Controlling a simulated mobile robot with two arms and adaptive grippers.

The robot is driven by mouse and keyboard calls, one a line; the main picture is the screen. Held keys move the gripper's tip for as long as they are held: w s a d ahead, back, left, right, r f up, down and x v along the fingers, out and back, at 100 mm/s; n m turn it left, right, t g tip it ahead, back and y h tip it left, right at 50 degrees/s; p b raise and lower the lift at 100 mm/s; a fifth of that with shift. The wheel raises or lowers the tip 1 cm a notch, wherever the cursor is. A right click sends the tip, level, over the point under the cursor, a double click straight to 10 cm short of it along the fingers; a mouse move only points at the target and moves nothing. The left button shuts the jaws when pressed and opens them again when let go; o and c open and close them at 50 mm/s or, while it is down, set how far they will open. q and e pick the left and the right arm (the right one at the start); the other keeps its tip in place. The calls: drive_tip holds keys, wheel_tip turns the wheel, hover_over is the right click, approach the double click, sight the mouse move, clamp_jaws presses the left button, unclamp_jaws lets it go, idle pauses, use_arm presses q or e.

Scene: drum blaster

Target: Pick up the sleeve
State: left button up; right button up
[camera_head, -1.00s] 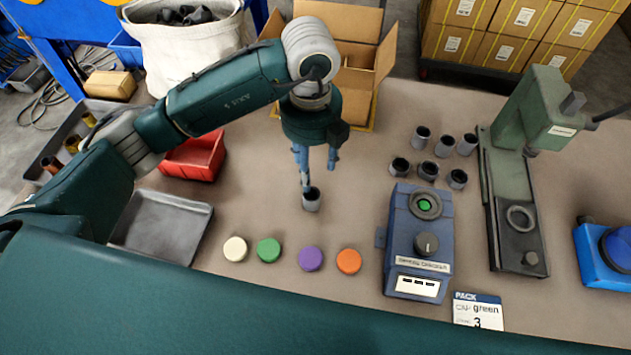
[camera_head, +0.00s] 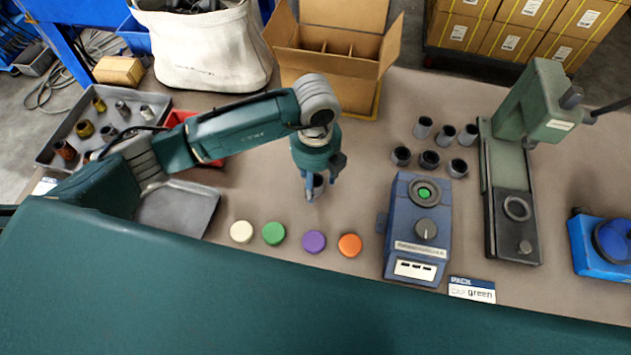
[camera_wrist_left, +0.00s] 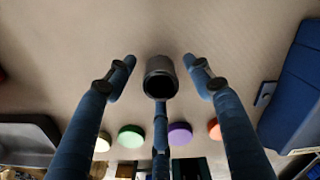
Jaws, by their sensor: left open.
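The sleeve is a small grey cylinder with a dark open end, standing alone on the table in the head view (camera_head: 318,181). In the left wrist view the sleeve (camera_wrist_left: 160,77) lies between my left gripper's fingers, with its open top facing the camera. My left gripper (camera_head: 316,188) is open and low over the table, its fingers around the sleeve. In the wrist view I see a gap between the sleeve and the fingers on both sides. The fingers partly hide the sleeve in the head view. My right gripper is not in view.
Four coloured caps, including the purple cap (camera_head: 313,241), lie in front of the gripper. A blue device (camera_head: 417,230) stands to the right, with several other sleeves (camera_head: 429,159) behind it. A green press (camera_head: 519,150) is further right. An open carton (camera_head: 331,59) is behind.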

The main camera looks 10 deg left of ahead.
use_arm(q)
clamp_jaws()
drive_tip(key=shift+r, duration=0.1)
